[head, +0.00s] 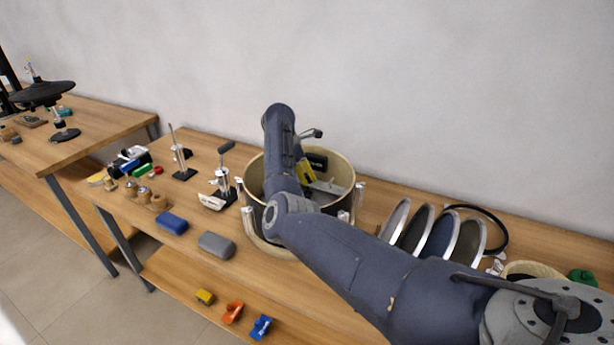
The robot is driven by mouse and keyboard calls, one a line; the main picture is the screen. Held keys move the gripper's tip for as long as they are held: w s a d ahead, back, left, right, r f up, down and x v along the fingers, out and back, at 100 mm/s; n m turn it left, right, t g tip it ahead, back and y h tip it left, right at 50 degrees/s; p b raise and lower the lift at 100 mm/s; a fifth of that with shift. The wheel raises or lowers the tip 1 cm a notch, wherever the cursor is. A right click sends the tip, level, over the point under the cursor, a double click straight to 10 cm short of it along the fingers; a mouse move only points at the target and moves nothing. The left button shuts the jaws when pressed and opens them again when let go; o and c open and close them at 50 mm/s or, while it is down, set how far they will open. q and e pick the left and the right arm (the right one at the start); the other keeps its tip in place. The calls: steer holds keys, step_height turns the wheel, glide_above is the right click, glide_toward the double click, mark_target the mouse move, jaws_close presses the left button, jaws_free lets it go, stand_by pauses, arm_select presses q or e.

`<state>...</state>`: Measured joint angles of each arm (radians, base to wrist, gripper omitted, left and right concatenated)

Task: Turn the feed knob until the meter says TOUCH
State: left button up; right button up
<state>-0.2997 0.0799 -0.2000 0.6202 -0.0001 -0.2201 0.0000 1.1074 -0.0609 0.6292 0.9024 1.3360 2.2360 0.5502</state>
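A round tub with a pale rim (345,165) stands on the wooden bench. Inside it show a yellow and grey device (308,174) and a dark box (317,158), which may be the meter; I cannot read any text on it. I cannot make out the feed knob. My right arm comes in from the lower right and bends up across the tub, hiding its left part. A small dark piece at its far end, apparently my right gripper (312,133), shows above the tub's back rim. Its fingers are too small and hidden to judge. My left gripper is not in view.
Several round mesh pads (413,230) stand upright right of the tub, beside a black ring (493,225). A blue block (172,223) and a grey block (216,245) lie at the front left. Small metal stands (222,185) are left of the tub. Colored clips (233,312) lie on the lower shelf.

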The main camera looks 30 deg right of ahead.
steer(key=o, duration=0.6)
